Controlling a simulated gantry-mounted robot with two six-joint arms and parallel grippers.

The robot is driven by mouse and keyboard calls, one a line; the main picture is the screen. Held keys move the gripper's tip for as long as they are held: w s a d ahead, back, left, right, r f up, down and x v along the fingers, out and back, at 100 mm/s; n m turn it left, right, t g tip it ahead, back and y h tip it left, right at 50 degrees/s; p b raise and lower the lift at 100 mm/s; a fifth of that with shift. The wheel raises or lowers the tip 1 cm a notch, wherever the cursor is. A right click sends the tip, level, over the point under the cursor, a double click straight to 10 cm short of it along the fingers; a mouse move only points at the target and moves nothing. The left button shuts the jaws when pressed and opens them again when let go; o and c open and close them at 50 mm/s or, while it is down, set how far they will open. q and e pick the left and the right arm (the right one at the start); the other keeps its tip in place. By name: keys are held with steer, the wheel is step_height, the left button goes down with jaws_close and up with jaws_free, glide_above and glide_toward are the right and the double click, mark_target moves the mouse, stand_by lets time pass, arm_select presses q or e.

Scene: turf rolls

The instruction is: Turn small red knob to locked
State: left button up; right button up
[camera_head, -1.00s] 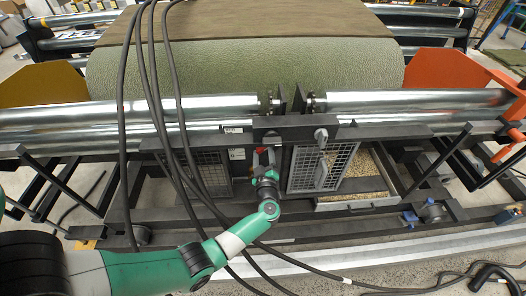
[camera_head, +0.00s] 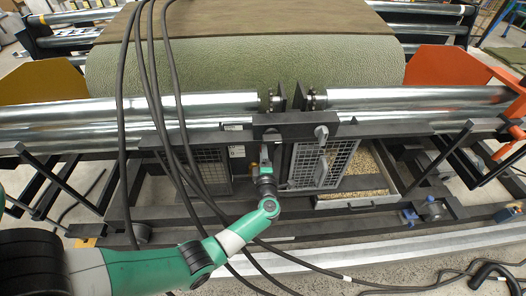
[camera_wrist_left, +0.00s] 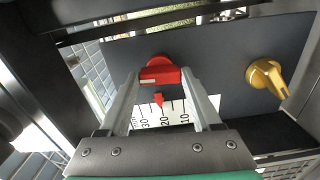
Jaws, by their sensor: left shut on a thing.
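The small red knob (camera_wrist_left: 160,72) shows in the left wrist view, on a dark panel (camera_wrist_left: 222,62) between the tips of my left gripper (camera_wrist_left: 161,77). The fingers sit on both sides of the knob and are shut on it. A pale mark shows on the knob's face. Below it are a small red pointer (camera_wrist_left: 158,99) and a white number scale (camera_wrist_left: 165,115). In the head view my left gripper (camera_head: 265,154) reaches the dark frame below the rollers. The red knob is hidden there. My right gripper is not in view.
A yellow knob (camera_wrist_left: 266,76) stands right of the red one on the same panel. In the head view a mesh door (camera_head: 323,164) stands close right of the gripper. Black cables (camera_head: 160,110) hang in front of the machine. Metal rollers (camera_head: 415,101) lie above.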

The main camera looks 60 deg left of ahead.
arm_select(q)
steer(key=shift+n, duration=0.5)
steer(key=o, duration=1.4)
steer(key=p+v, duration=0.3)
steer(key=v, duration=0.8)
steer(key=shift+s+d, duration=0.1)
steer(key=shift+d, duration=0.2)
